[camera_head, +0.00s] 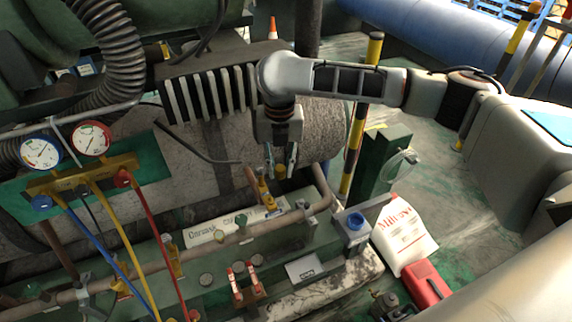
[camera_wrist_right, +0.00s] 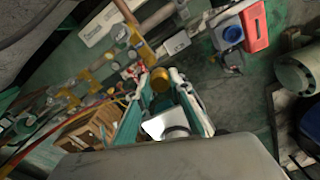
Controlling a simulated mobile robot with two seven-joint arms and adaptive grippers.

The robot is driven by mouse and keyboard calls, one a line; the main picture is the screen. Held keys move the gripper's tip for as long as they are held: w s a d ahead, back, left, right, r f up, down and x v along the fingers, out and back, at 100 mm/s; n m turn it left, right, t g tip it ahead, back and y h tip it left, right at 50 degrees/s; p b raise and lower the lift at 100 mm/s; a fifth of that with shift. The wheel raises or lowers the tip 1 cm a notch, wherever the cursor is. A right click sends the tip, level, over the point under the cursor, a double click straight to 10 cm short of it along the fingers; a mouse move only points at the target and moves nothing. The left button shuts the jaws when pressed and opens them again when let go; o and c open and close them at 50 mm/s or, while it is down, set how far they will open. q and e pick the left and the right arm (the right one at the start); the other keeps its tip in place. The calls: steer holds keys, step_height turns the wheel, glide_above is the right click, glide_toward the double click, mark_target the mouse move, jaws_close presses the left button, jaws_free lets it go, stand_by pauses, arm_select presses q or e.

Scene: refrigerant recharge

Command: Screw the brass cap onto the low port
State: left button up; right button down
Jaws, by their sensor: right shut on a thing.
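My right gripper (camera_head: 281,163) comes down from the right and hangs over the pipework, fingers pointing down. It is shut on the brass cap (camera_wrist_right: 160,80), a small round cap seen between the fingertips in the right wrist view. Just below and left of the fingertips a brass valve fitting (camera_head: 266,195) stands on the pipe; it shows ahead of the cap in the wrist view (camera_wrist_right: 122,33). The cap looks apart from this fitting. I cannot read a label that marks it as the low port. My left gripper is out of view.
Two gauges (camera_head: 91,138) with blue, yellow and red hoses hang at the left. A bent pipe (camera_head: 323,190) rises right of the fitting. A blue-capped box (camera_head: 355,228), a white bag (camera_head: 405,238) and a red box (camera_head: 427,285) lie to the right. Open floor lies beyond.

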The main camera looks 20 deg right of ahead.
mark_target(271, 197)
steer(key=n, duration=0.2)
steer(key=n+p, duration=0.1)
steer(key=shift+w+a+n, duration=0.25)
steer(key=shift+a+n, duration=0.05)
steer(key=shift+a, duration=0.05)
steer(key=f+n+p, duration=0.1)
steer(key=n, duration=0.3)
steer(key=a+f+n+p, duration=0.1)
steer(key=n, duration=0.4)
steer(key=a+f+n+p, duration=0.1)
steer(key=f+n, duration=0.1)
steer(key=n, duration=0.2)
steer(key=shift+w+p, duration=0.4)
steer(key=shift+f+b, duration=0.8)
steer(key=shift+b, duration=0.15)
steer(key=shift+f+b, duration=0.3)
steer(key=shift+b, duration=0.15)
steer(key=shift+f+b, duration=0.6)
steer(key=shift+b, duration=0.1)
steer(key=shift+f+b, duration=0.6)
steer(key=shift+b, duration=0.05)
steer(key=shift+r, duration=0.1)
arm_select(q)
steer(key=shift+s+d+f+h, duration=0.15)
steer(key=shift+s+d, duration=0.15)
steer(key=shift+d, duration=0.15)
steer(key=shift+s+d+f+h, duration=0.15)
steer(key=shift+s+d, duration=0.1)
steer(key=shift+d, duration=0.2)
